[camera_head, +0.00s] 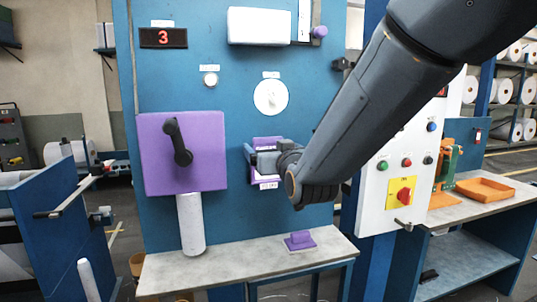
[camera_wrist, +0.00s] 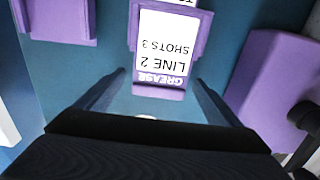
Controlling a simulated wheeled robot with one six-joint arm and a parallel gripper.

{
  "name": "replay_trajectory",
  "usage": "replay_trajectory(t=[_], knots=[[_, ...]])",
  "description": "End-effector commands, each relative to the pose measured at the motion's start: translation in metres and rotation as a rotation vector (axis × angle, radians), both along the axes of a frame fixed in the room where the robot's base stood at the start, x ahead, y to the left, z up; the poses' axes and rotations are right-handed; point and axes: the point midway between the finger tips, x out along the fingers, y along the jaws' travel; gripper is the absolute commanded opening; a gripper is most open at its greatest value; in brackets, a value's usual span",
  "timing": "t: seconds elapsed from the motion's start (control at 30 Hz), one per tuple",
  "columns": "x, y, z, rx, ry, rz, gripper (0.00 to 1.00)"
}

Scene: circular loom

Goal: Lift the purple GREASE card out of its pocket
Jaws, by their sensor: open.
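The GREASE card (camera_wrist: 165,45) sits in a purple pocket (camera_wrist: 205,28) on the blue panel. In the wrist view its white face reads upside down, "GREASE, LINE 2, SHOTS 3", with a purple strip at the GREASE end. My gripper (camera_wrist: 160,92) is open and empty, with its fingers spread to either side of the card's GREASE end and apart from it. In the head view my gripper (camera_head: 254,160) is in front of the card and hides most of it; purple parts show above and below.
A purple box with a black handle (camera_head: 183,152) stands left of my gripper. A purple block (camera_head: 299,241) lies on the grey shelf (camera_head: 230,263) below. A white control panel (camera_head: 398,175) with buttons is to the right, beyond my arm.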

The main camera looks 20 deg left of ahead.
Motion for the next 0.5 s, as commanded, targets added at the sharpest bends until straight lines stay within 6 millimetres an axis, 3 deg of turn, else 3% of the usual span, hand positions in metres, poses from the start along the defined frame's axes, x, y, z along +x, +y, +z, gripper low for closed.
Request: replay_trajectory(t=[0.17,0.43,0.5], knots=[[-0.0001,-0.0001,-0.0001,0.0,0.0,0.0,0.88],[-0.0002,0.0,0.0,0.0,0.0,0.0,0.42],[-0.0002,0.0,0.0001,0.0,0.0,0.0,0.39]])
